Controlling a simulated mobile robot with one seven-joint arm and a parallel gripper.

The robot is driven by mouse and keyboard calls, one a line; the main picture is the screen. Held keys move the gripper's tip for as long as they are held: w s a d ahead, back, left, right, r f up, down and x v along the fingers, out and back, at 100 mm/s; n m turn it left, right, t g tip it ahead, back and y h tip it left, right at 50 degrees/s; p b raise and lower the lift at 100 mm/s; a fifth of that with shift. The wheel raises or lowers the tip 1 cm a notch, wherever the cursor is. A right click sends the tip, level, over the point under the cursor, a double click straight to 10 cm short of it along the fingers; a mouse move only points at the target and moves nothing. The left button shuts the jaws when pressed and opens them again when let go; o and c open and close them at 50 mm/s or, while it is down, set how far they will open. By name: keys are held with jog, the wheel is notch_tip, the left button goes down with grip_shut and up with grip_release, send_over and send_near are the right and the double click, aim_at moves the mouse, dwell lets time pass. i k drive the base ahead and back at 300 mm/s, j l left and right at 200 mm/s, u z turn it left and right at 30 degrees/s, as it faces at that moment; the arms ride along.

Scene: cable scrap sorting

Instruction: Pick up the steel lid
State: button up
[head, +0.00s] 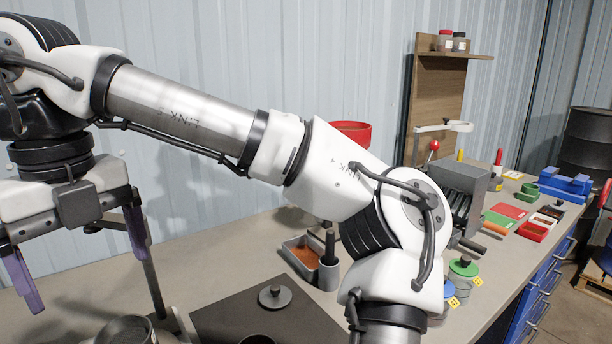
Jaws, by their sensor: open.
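The steel lid (274,297) is a small grey disc with a dark round knob. It lies flat, knob up, on a dark square plate (225,318) at the lower middle of the head view. My gripper (92,274) is at the left, raised above the bench, with its two purple fingers spread wide and nothing between them. It is well to the left of the lid and apart from it. My arm crosses the view above the lid, but the lid is in plain sight.
A round metal pot (125,330) stands at the lower left, partly cut off. Behind the plate are a tray of copper-coloured scrap (303,255) and a dark-handled cylinder (329,268). A green-lidded jar (462,280) stands to the right.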

aim_at(274, 296)
jog(key=k+l, duration=0.55)
jog(key=k, duration=0.25)
